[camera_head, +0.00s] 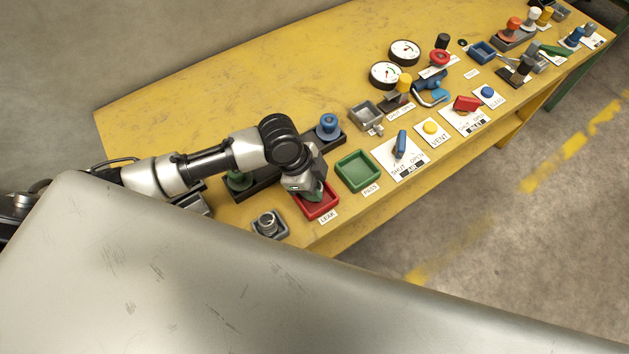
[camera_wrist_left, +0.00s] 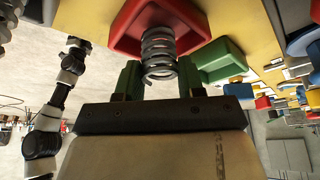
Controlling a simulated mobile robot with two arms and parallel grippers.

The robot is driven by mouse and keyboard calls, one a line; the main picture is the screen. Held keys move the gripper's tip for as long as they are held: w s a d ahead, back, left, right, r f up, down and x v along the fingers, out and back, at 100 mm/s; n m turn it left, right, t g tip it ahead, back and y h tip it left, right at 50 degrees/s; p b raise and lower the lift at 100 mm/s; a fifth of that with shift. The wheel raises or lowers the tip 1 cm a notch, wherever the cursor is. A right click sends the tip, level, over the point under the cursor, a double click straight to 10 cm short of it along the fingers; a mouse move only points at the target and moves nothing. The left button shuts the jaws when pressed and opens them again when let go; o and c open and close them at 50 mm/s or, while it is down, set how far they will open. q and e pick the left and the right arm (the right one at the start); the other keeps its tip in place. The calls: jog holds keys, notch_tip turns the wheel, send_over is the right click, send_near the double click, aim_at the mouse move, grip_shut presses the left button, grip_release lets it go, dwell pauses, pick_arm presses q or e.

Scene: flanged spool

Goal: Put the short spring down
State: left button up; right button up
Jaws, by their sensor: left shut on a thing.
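My left gripper (camera_head: 313,194) is over the red tray (camera_head: 331,209) labelled LEAK. It is shut on the short spring (camera_wrist_left: 159,50), a grey metal coil held between two green fingers in the left wrist view. The spring's far end points at the red tray (camera_wrist_left: 128,22) and overlaps it in that view; I cannot tell whether it touches the tray floor. In the head view the gripper hides the spring. My right gripper does not show.
A green tray (camera_head: 358,170) labelled PASS stands right beside the red one. A small grey tray (camera_head: 284,232) with a metal coil-like part is at the front left. A dark block with a blue knob (camera_head: 328,124) lies behind. Switch plates and gauges fill the bench to the right.

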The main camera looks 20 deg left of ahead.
pick_arm(q)
jog(key=shift+f, duration=0.2)
jog(key=shift+f, duration=0.3)
jog(key=o, duration=0.9)
jog(key=shift+a+r, duration=0.1)
jog(key=shift+r, duration=0.5)
jog(key=v, duration=1.1)
jog(key=shift+r+b, duration=0.3)
jog(key=shift+b, duration=0.05)
